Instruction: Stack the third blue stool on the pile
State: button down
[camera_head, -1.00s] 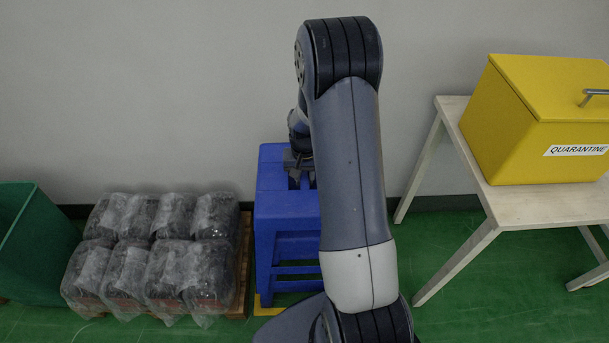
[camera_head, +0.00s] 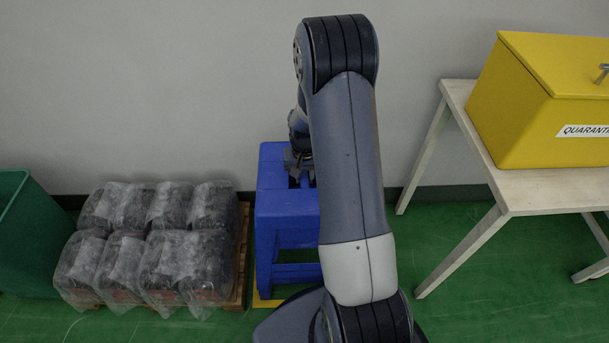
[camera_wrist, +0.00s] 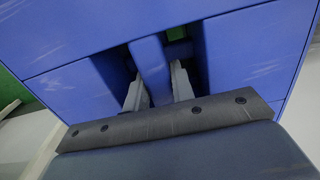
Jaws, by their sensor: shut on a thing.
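A blue plastic stool (camera_head: 285,207) stands upright against the wall, left of my upper arm, which hides its right side. I cannot tell whether it is one stool or several nested. My gripper (camera_head: 300,180) points down at the top of its seat. In the wrist view the blue seat (camera_wrist: 245,50) fills most of the picture. My two gripper fingers (camera_wrist: 158,88) reach into two slots in the seat and are shut on the blue bar (camera_wrist: 150,62) between them. No separate pile of stools shows.
Left of the stool, plastic-wrapped dark bundles (camera_head: 145,240) sit on a wooden pallet (camera_head: 240,265). A green bin (camera_head: 25,235) is at far left. At right, a pale table (camera_head: 540,198) carries a yellow quarantine box (camera_head: 530,110). Green floor (camera_head: 480,290) is open near the table legs.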

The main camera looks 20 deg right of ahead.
jog(key=c, duration=1.1)
grip_release()
jog(key=shift+s, duration=0.1)
notch_tip(320, 180, up, 11)
jog(key=shift+f+p, duration=0.1)
jog(key=shift+p, duration=0.9)
jog(key=shift+f, duration=0.1)
